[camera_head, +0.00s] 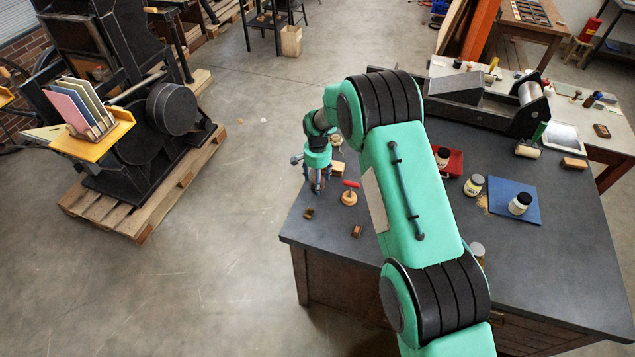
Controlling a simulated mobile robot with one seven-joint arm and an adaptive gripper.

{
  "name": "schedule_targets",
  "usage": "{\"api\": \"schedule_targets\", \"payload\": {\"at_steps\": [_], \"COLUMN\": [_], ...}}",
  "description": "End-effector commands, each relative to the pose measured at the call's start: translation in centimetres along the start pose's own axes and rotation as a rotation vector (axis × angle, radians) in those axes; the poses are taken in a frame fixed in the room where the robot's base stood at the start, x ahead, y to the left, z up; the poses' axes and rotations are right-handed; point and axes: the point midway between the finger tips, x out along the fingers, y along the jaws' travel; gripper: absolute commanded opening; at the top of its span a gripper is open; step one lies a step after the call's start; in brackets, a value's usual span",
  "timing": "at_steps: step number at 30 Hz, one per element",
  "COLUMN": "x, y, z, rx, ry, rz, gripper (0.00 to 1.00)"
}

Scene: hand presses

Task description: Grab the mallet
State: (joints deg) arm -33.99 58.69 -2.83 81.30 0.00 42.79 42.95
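My gripper (317,187) hangs over the left edge of the dark-topped table, pointing down. It is small in the picture, and I cannot tell how far its fingers are apart or whether anything is between them. Just right of it stands a round wooden piece with a red handle (350,191), which may be the mallet; I cannot be sure. A light wooden block (337,169) and another small wooden piece (337,142) lie behind, close to my gripper and partly hidden by my arm.
Two small brown blocks (356,231) (308,214) lie near the table's (540,270) front left. Right of my arm are a red tray (455,162), jars and a blue mat (528,192). A press stands at the back. My arm hides the table's middle.

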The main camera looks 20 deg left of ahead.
Motion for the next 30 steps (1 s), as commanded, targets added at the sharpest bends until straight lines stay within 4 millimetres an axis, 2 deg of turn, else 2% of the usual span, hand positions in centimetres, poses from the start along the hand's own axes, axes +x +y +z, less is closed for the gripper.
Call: {"api": "schedule_targets", "payload": {"at_steps": [19, 27, 28, 30], "x": [0.33, 0.33, 0.34, 0.26], "y": [0.03, 0.02, 0.03, -0.02], "z": [0.04, 0.04, 0.04, 0.01], "rx": [0.0, 0.0, 0.0, 0.0], "ry": [-0.001, -0.001, -0.001, 0.0], "rz": [0.001, 0.001, 0.001, 0.0], "gripper": [0.62, 0.08, 0.03, 0.03]}}
